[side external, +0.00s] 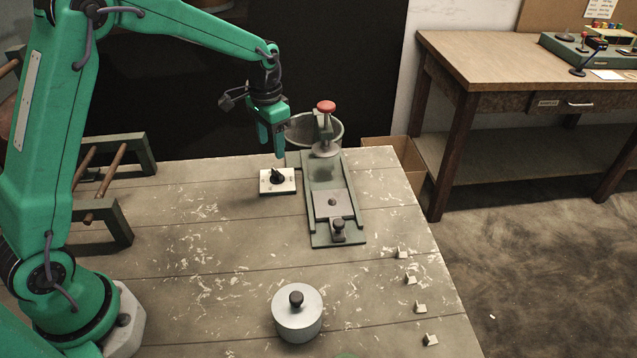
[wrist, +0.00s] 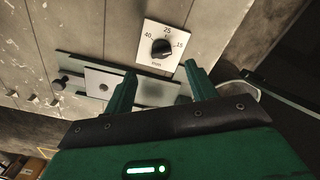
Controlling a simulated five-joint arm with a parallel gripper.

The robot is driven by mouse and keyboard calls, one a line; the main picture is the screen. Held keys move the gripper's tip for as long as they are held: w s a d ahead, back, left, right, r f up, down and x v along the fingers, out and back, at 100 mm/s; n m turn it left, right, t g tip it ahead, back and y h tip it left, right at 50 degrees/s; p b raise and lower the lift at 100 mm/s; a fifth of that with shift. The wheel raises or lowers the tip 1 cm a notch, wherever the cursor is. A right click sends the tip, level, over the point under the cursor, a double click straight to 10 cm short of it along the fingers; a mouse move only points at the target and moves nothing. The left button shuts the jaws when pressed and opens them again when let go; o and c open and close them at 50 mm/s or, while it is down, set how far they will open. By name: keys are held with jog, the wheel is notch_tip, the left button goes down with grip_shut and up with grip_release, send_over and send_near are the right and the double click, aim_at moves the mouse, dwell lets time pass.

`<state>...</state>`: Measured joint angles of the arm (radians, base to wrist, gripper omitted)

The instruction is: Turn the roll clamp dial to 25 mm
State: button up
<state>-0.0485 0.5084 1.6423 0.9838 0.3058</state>
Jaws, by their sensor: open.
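The roll clamp dial is a black knob (wrist: 162,48) on a square white plate (wrist: 150,32). The plate is marked 40, 25 and 15 with "mm" below; 25 is in the middle. I cannot tell surely which mark the knob points to. In the side external view the black knob (side external: 277,176) stands on its pale plate (side external: 265,188) on the table. My gripper (side external: 272,148) hangs above the plate, fingers down, apart from the knob. In the wrist view my gripper (wrist: 161,72) is open and empty, its two fingers spread just below the plate.
A green rail fixture (side external: 320,175) with a red-topped post (side external: 326,107) stands close right of the dial. A grey lidded cylinder (side external: 297,317) stands at the front. A rod rack (side external: 115,225) is at left. Several small clips lie along the right edge. The table's middle is clear.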

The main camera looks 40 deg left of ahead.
aim_at(275, 172)
jog(key=shift+w+f, duration=0.2)
jog(key=shift+f, duration=0.15)
jog(key=shift+f, duration=3.9)
jog(key=c, duration=1)
